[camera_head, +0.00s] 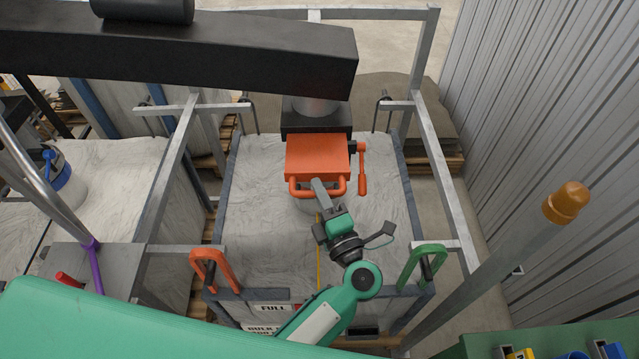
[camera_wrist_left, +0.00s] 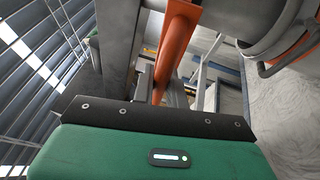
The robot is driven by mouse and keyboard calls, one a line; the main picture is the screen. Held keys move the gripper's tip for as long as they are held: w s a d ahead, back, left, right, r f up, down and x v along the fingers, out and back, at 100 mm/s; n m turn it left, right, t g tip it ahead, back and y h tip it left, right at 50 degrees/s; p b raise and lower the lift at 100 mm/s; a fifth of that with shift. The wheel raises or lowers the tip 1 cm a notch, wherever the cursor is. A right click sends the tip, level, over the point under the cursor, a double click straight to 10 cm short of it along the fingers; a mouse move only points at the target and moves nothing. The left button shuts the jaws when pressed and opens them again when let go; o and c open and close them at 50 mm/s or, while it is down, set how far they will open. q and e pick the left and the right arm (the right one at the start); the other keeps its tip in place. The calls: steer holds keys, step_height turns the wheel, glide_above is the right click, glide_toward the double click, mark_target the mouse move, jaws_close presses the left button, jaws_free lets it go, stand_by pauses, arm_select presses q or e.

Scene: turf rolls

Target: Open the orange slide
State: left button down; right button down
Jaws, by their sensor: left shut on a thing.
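The orange slide (camera_head: 317,157) sits in the middle of the head view, under a grey spout and in front of a dark flange (camera_head: 317,123). Its bar handle (camera_head: 299,190) runs along the near edge. My left gripper (camera_head: 319,186) reaches up from below and is shut on that handle, near its middle. In the left wrist view an orange bar (camera_wrist_left: 174,45) runs up between the grey fingers. An orange lever (camera_head: 362,172) hangs at the slide's right side. How far the slide is drawn out I cannot tell. My right gripper is not in view.
A white bulk bag (camera_head: 255,225) fills the grey metal frame (camera_head: 433,150) below the slide. An orange loop (camera_head: 213,266) and a green loop (camera_head: 423,262) stand at its near corners. A corrugated wall (camera_head: 560,130) is at right. A post with an orange cap (camera_head: 567,201) stands near right.

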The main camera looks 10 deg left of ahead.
arm_select(q)
steer(key=shift+w+f, duration=0.1)
steer(key=shift+w, duration=0.05)
steer(key=c, duration=1.4)
jaws_free()
steer(key=b+v, duration=0.1)
steer(key=v, duration=0.6)
steer(key=shift+d, duration=0.15)
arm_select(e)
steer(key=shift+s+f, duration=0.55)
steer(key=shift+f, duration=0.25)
